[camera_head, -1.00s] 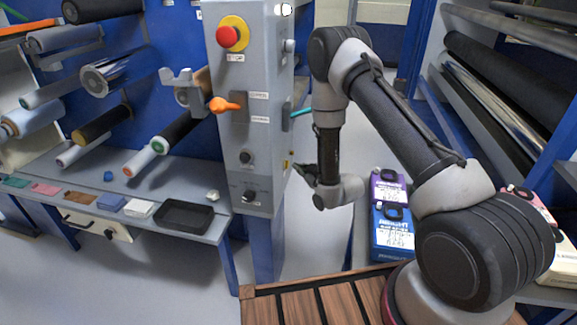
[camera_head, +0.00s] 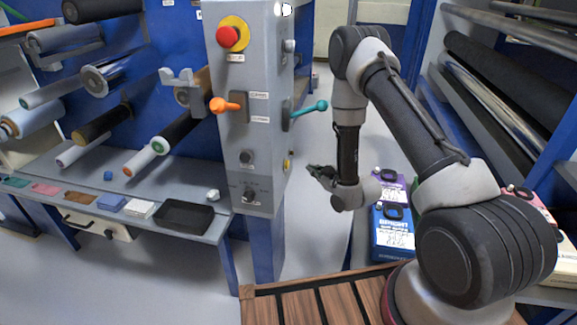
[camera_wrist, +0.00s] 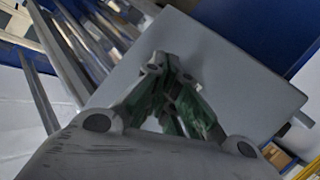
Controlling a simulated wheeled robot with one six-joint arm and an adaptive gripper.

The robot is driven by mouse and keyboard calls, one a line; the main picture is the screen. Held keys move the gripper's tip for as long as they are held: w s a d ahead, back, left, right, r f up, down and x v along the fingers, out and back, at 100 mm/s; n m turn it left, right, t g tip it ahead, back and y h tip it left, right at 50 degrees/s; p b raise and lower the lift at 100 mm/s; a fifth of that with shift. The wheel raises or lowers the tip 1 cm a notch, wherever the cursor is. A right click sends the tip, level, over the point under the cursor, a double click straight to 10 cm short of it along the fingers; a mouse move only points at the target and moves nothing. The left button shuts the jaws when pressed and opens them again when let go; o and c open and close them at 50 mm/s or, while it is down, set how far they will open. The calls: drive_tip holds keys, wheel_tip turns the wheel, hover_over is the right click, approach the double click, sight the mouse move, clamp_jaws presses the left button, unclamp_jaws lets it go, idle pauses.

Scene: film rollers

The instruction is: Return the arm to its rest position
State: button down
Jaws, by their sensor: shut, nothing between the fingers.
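My gripper (camera_head: 318,174) is at the end of my arm in the head view, to the right of the grey control cabinet (camera_head: 238,170) and apart from it. Its fingers point left toward the cabinet's side. In the wrist view the fingers (camera_wrist: 172,70) are drawn together with nothing between them, in front of a plain grey panel (camera_wrist: 225,70). My arm (camera_head: 410,115) is bent, with its forearm hanging down over the floor gap.
The cabinet carries a red button (camera_head: 229,37), an orange lever (camera_head: 224,105) and a teal-tipped lever (camera_head: 308,109) sticking out to the right. Blue and purple containers (camera_head: 392,234) stand behind my arm. Rollers (camera_head: 515,100) line the right rack. A black tray (camera_head: 184,216) lies on the left shelf.

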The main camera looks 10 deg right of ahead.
idle(0.4)
drive_tip(key=w+d+r+m+g+h, duration=0.1)
drive_tip(key=w+d+r+g+h, duration=0.2)
drive_tip(key=r, duration=0.9)
drive_tip(key=s+d+r+m+h, duration=0.1)
drive_tip(key=s+d+r+m, duration=0.2)
drive_tip(key=r, duration=0.4)
drive_tip(key=s+d+r+m+h, duration=0.1)
drive_tip(key=s+d+r, duration=0.25)
drive_tip(key=r, duration=0.25)
drive_tip(key=s+d+r+m+g, duration=0.1)
drive_tip(key=s+r, duration=0.3)
drive_tip(key=s, duration=0.7)
drive_tip(key=s+d+r+m+g, duration=0.1)
drive_tip(key=s+r+m+g, duration=0.1)
drive_tip(key=s, duration=0.9)
drive_tip(key=s+d+r+m+g+h, duration=0.1)
drive_tip(key=s+r, duration=0.5)
drive_tip(key=s, duration=0.6)
drive_tip(key=shift+d+m+g, duration=0.25)
drive_tip(key=shift+m+g, duration=0.45)
drive_tip(key=shift+g, duration=0.3)
